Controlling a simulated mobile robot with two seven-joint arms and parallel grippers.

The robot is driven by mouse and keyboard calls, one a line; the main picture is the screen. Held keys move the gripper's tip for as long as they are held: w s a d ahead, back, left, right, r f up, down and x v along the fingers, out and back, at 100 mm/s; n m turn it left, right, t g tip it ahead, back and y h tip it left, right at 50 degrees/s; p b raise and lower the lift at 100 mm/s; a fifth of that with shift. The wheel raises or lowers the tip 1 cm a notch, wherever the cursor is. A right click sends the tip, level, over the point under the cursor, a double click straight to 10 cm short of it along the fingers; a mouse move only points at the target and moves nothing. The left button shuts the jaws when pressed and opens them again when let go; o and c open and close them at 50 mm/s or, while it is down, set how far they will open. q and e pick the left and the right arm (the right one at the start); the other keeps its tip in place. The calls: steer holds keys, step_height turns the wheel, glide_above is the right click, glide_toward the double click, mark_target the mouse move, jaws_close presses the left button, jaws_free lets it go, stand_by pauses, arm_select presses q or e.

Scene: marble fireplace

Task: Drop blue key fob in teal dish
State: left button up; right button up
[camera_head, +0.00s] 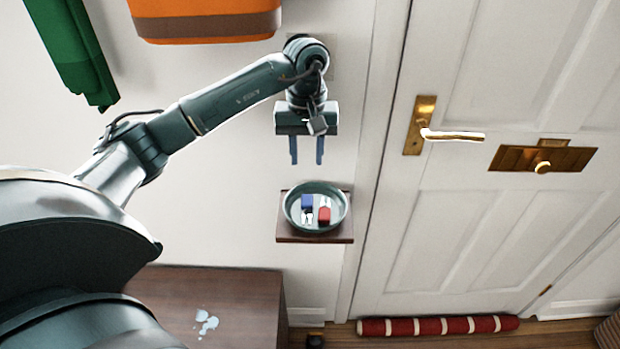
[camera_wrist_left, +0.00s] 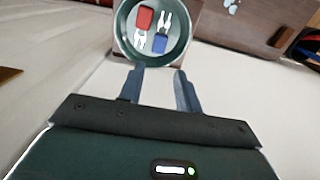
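The teal dish (camera_head: 290,214) stands on a small dark wooden wall shelf. The blue key fob (camera_head: 307,202) lies inside the dish, beside a red key fob (camera_head: 324,214) with light metal keys. In the left wrist view the blue fob (camera_wrist_left: 159,44) and the red fob (camera_wrist_left: 144,18) both show in the dish (camera_wrist_left: 184,50). My left gripper (camera_head: 306,162) is above the dish, fingers pointing down, open and empty. It also shows in the left wrist view (camera_wrist_left: 160,72), with a gap between its fingers. My right gripper is not in view.
The small shelf (camera_head: 315,238) sits left of a white door with a brass handle (camera_head: 450,135). A dark wooden cabinet (camera_head: 220,285) is below left. Orange (camera_head: 205,25) and green (camera_head: 70,50) items hang above. A red striped draught stopper (camera_head: 435,326) lies at the door's foot.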

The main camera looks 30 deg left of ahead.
arm_select(q)
steer(key=s+d+f+n+g+h, duration=0.1)
steer(key=s+d+f+n+h, duration=0.2)
steer(key=d, duration=0.6)
steer(key=s+d+f+n+h, duration=0.1)
steer(key=s+d+f+h, duration=0.3)
steer(key=d, duration=0.5)
steer(key=s+d+r+n+t+h, duration=0.35)
steer(key=d+r+n+h, duration=0.35)
steer(key=d+n+h, duration=0.6)
steer(key=w+a+f+n+t+y, duration=0.1)
steer(key=a+f+n+t+y, duration=0.45)
steer(key=n, duration=0.85)
steer(key=w+a+n+t+y, duration=0.1)
steer(key=a+n+t+y, duration=0.25)
steer(key=n+t, duration=0.85)
steer(key=s+a+f+n+g+y, duration=0.2)
steer(key=s+f+n+g+y, duration=0.1)
steer(key=f+n, duration=0.4)
steer(key=s+a+f+n+g+y, duration=0.2)
steer(key=s+f+n+g+y, duration=0.2)
steer(key=n, duration=0.8)
steer(key=s+f+g, duration=0.2)
steer(key=s+f, duration=0.1)
steer(key=shift+s+a+f, duration=0.15)
steer(key=shift+s+a, duration=0.1)
